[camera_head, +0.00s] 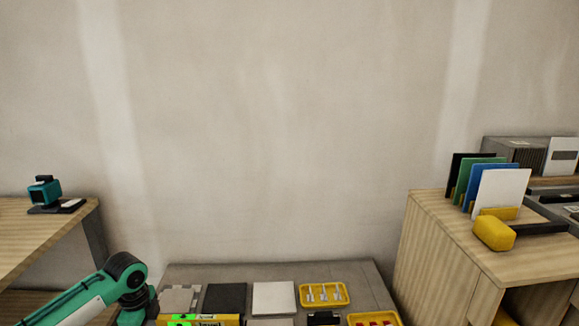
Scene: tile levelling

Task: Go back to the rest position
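My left arm comes in at the bottom left, green with a black joint. Its gripper is below the picture edge and hidden. My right arm and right gripper do not show. On the low grey bench (215,275) lie a dark square tile (225,298), a pale square tile (273,297) and a light patterned piece (178,299). A yellow spirit level (228,320) with green vials lies in front of them.
A yellow tray (324,294) holds white pieces; another yellow tray (373,319) holds red ones. A wooden cabinet (440,240) at right carries upright coloured panels (490,185) and a yellow-headed mallet (495,233). A wooden table (40,225) at left carries a teal device (44,191).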

